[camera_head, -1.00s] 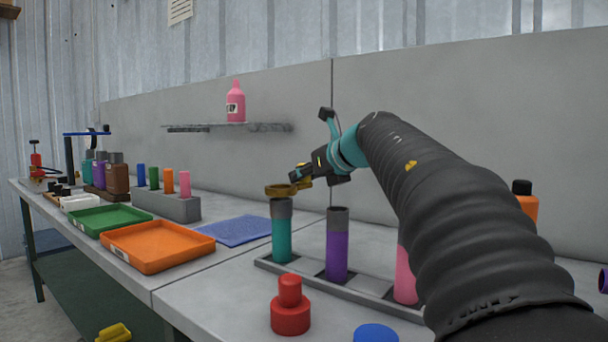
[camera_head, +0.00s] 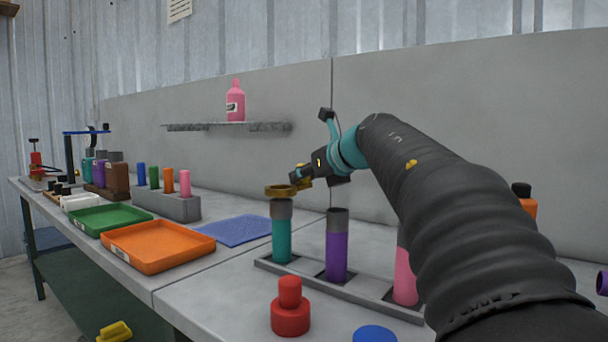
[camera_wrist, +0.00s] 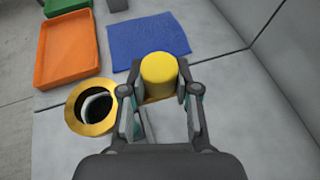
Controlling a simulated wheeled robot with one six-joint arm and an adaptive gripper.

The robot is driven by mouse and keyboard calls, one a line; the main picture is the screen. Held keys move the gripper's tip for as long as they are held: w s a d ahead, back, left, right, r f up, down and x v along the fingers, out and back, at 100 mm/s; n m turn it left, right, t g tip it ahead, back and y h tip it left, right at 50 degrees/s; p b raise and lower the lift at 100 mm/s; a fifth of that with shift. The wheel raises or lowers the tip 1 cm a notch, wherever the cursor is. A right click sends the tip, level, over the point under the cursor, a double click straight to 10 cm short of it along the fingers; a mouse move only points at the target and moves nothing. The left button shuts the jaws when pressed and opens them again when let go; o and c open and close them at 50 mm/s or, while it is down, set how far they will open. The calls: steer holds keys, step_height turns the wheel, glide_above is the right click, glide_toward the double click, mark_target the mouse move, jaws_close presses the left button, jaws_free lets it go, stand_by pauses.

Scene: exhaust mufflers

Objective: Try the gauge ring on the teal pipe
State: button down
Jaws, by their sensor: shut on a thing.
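The teal pipe (camera_head: 281,240) stands upright with a grey collar in the left place of the grey rack. The brass gauge ring (camera_head: 279,190) is level at the pipe's top, just over the collar. I cannot tell whether they touch. In the wrist view the ring (camera_wrist: 76,122) shows the dark pipe mouth (camera_wrist: 98,108) through its hole, off-centre to the right. My gripper (camera_head: 299,178) is to the right of the ring, shut on the ring's yellow grip. In the wrist view the yellow grip (camera_wrist: 159,72) sits between the fingers of my gripper (camera_wrist: 160,92).
A purple pipe (camera_head: 336,252) and a pink pipe (camera_head: 405,275) stand in the same rack (camera_head: 345,290). A red stepped piece (camera_head: 290,312) is in front. A blue mat (camera_head: 238,230) and an orange tray (camera_head: 160,248) lie to the left.

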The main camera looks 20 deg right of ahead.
steer(key=shift+f+b, duration=0.35)
steer(key=shift+f, duration=0.25)
stand_by(1.1)
steer(key=shift+r+p, duration=1.35)
steer(key=shift+p, duration=0.05)
steer(key=shift+r+p, duration=0.35)
steer(key=shift+r, duration=1.85)
